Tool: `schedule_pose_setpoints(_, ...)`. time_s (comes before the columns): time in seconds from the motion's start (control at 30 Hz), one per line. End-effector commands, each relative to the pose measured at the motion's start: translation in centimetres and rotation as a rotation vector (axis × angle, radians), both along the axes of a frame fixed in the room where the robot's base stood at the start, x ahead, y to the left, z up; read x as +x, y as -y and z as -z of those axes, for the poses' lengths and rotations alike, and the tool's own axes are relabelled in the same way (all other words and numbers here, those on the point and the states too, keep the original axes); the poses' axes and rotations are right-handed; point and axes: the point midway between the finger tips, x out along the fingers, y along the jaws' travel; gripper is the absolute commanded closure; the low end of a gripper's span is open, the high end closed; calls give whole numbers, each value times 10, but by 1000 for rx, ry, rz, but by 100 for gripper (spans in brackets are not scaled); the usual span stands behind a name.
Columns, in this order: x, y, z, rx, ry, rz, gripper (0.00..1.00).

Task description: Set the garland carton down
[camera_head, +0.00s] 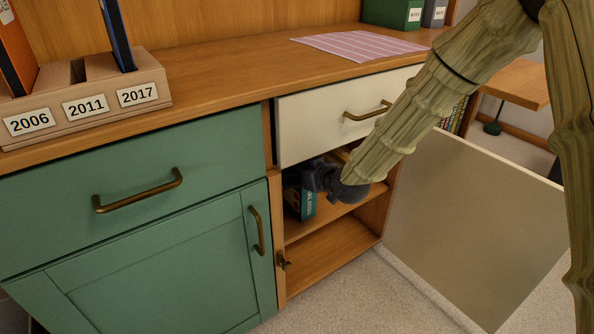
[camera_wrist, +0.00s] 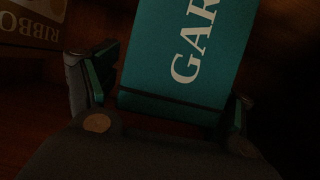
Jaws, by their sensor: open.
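The garland carton (camera_wrist: 185,55) is teal with white letters "GAR" showing in the wrist view. It stands inside the open cabinet, and its teal side also shows in the head view (camera_head: 308,204), on the upper shelf (camera_head: 335,215). My gripper (camera_wrist: 168,100) is open, with one finger on each side of the carton and a dark gap visible beside each finger. In the head view my gripper (camera_head: 318,180) reaches into the compartment and hides much of the carton. The carton's far end is out of the wrist view.
A brown box lettered "RIBBO" (camera_wrist: 30,25) is left of the carton in the wrist view. The white cabinet door (camera_head: 470,225) stands open at right. A white drawer (camera_head: 335,115) is above the opening. The lower compartment (camera_head: 325,255) looks empty.

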Motion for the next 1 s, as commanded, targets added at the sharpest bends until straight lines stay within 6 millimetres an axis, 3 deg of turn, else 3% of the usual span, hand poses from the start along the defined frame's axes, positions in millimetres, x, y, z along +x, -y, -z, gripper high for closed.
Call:
schedule_pose_setpoints(0.27,-12,9,-12,0,-1,1,18)
schedule_pose_setpoints(0.7,-70,51,-42,1,-1,1,18)
schedule_pose_setpoints(1.0,-89,65,-49,0,0,0,18)
